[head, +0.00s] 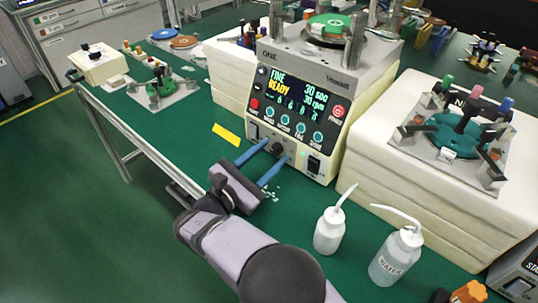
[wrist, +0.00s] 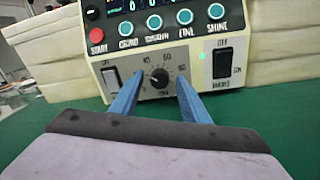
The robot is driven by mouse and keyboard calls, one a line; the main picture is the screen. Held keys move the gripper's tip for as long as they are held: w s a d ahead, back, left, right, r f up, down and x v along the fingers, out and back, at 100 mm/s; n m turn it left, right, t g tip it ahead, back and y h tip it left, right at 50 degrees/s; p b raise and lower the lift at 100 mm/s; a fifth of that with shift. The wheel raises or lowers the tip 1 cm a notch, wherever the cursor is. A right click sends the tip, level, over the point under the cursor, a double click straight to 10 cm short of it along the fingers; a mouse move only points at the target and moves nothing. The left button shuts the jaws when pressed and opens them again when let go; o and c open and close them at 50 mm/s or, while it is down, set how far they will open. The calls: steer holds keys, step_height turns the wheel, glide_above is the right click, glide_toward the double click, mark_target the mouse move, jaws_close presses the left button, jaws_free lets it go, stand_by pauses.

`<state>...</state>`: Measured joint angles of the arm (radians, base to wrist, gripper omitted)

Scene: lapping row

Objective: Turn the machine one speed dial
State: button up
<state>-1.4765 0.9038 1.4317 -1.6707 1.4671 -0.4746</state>
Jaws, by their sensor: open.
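Machine one (head: 300,85) is a cream and grey lapping unit labelled ONE, with a black display reading FINE READY, 30 sec and 30 rpm. Its speed dial (wrist: 160,78) is a small black knob with a white pointer mark on the grey lower panel, ringed by a printed scale. In the head view the dial (head: 277,148) sits low on the front face. My gripper (wrist: 158,82) has two blue fingers, open, one on each side of the dial with gaps between. The fingertips are near the panel; I cannot tell whether they touch it.
A rocker switch (wrist: 223,62) is right of the dial, another (wrist: 111,80) left. Buttons (wrist: 156,22) line the panel above. Two wash bottles (head: 329,230) (head: 397,255) stand at front right. A fixture on foam blocks (head: 430,170) is to the right.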

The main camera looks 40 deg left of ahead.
steer(key=c, duration=1.1)
steer(key=shift+o, duration=0.2)
steer(key=shift+f+m+b, duration=0.15)
steer(key=shift+m+b, duration=0.35)
steer(key=shift+b, duration=0.2)
steer(key=o, duration=1.1)
steer(key=shift+c, duration=0.2)
steer(key=shift+s, duration=0.15)
steer(key=shift+s+d, duration=0.2)
steer(key=shift+s, duration=3.35)
